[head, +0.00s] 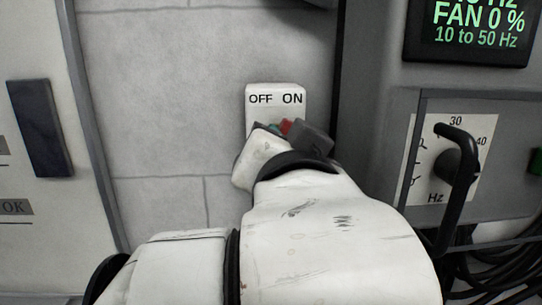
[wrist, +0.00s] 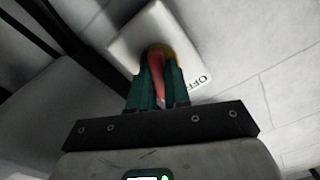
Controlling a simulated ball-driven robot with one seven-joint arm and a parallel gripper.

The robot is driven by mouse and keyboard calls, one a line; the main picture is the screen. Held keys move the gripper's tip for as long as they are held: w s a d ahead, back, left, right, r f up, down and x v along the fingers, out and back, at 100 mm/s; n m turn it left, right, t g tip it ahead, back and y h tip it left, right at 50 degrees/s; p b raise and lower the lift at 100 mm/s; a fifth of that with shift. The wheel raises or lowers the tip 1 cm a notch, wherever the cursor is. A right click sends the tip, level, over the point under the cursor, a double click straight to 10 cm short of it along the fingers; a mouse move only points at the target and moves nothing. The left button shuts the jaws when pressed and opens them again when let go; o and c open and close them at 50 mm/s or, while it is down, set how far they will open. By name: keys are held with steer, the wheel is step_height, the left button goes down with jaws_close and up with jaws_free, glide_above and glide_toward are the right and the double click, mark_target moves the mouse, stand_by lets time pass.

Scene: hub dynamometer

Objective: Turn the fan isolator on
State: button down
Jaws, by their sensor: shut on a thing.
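The fan isolator (head: 276,99) is a white box on the wall, marked OFF on the left and ON on the right. In the wrist view its white plate (wrist: 127,44) shows with the OFF mark at the right. Its red handle (wrist: 157,68) stands on a yellow base between the green fingers of my gripper (wrist: 160,88), which is shut on it. In the head view my gripper (head: 279,128) is at the lower part of the box, and my wrist hides most of the handle. I cannot tell from the head view which mark the handle points to.
Right of the isolator is a grey cabinet with a Hz dial and black bar handle (head: 458,165), and a display (head: 470,28) reading FAN 0 %. Black cables (head: 505,268) hang at lower right. A white panel with a dark handle (head: 40,128) is at left.

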steer(key=shift+m+b, duration=0.85)
steer(key=shift+m, duration=0.75)
steer(key=shift+r, duration=0.1)
steer(key=c, duration=1.3)
jaws_free()
steer(key=shift+o, duration=1.1)
steer(key=shift+w+d, duration=0.15)
steer(key=shift+s, duration=0.2)
steer(key=s+p, duration=0.1)
steer(key=s, duration=0.9)
steer(key=shift+s, duration=0.25)
